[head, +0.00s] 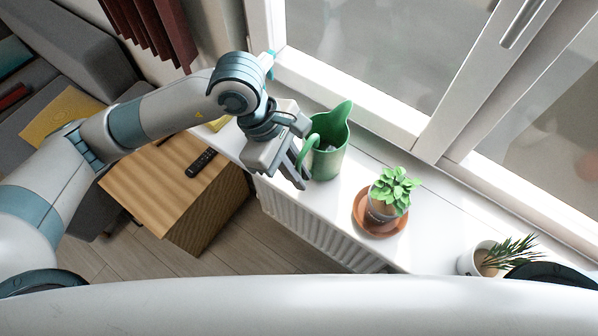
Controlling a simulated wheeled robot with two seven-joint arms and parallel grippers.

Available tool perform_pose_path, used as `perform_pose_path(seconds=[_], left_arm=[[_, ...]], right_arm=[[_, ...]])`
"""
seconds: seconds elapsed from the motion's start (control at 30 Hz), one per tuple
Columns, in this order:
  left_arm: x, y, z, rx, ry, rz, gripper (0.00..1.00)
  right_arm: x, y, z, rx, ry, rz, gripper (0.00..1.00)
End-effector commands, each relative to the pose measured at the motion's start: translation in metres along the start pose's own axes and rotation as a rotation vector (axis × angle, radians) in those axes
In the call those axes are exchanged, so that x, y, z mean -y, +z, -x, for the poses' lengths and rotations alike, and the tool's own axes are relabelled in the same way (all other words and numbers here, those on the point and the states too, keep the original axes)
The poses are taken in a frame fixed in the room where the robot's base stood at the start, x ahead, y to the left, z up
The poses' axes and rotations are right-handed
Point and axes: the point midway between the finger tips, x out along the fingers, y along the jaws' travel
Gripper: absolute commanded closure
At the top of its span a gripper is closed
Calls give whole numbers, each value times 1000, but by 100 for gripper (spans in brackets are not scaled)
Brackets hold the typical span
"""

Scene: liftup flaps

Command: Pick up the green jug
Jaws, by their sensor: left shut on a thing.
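The green jug (330,157) stands upright on the white windowsill, with its spout toward the window and its handle toward my left arm. My left gripper (299,178) is at the jug's handle (309,146), its fingers shut on it. The fingers partly hide the lower handle. I cannot tell whether the jug's base touches the sill. My right gripper is not in view.
A white pot (470,262) stands farther right. The window frame (360,100) rises behind. A wooden table (150,185) with a remote (201,163) is at left.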

Motion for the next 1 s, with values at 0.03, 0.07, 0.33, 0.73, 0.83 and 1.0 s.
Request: perform_pose_path(seconds=[0.03,0.07,0.33,0.73,0.83,1.0], left_arm=[[-1,1,2,1,4,-3,100],[-1,2,3,1,4,-3,100],[-2,8,19,1,5,-4,100],[9,39,33,0,4,-6,100],[13,51,36,2,3,-7,100],[20,68,39,1,3,-6,100]], right_arm=[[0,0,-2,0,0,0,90],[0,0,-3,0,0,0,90],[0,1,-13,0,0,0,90],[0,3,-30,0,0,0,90],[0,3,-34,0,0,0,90],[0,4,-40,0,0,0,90]])
